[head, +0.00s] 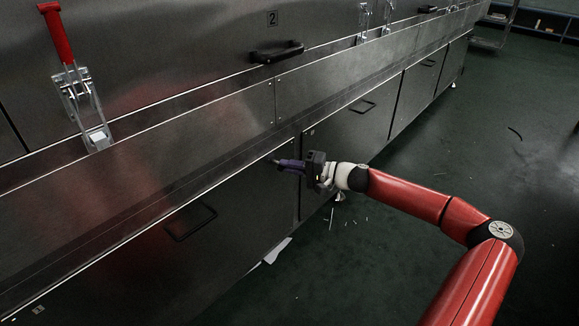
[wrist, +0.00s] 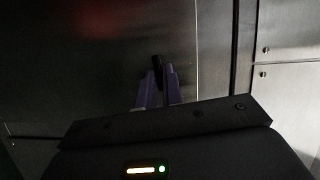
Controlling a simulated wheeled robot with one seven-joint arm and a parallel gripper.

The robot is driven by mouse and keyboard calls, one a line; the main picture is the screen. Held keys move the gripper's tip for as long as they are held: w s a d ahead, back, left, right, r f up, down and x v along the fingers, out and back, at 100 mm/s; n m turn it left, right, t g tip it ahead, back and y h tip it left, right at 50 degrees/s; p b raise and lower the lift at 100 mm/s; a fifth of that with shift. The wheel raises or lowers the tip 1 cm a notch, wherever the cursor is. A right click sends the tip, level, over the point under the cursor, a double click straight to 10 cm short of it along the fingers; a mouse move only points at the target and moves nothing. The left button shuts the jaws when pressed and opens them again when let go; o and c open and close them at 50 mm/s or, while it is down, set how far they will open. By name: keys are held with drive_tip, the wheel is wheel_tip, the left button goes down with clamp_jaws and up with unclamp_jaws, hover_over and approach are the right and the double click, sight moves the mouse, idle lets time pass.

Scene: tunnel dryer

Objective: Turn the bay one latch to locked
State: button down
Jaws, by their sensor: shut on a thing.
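The bay one latch (head: 272,160) is a small dark piece near the upper right corner of a lower metal panel (head: 130,265). My gripper (head: 279,162) has purple fingers and reaches the panel from the right. In the wrist view, the fingers (wrist: 158,88) are closed together on the small black latch (wrist: 157,66), which sticks up between their tips. The fingers hide most of the latch, and I cannot tell whether it stands at locked or unlocked.
A recessed handle (head: 190,222) is on the same panel. A red-handled clamp (head: 75,85) is at the upper left, and a black bar handle (head: 277,52) is above my gripper. Lower panels continue to the right. The dark green floor (head: 400,260) has some debris near the panels.

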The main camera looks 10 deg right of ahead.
drive_tip(key=shift+m, duration=0.6)
drive_tip(key=shift+f, duration=0.1)
drive_tip(key=c, duration=1.5)
unclamp_jaws()
drive_tip(key=shift+c, duration=0.2)
drive_tip(key=v, duration=0.7)
drive_tip(key=shift+s+d+f, duration=0.2)
drive_tip(key=shift+d, duration=0.2)
drive_tip(key=shift+y, duration=0.3)
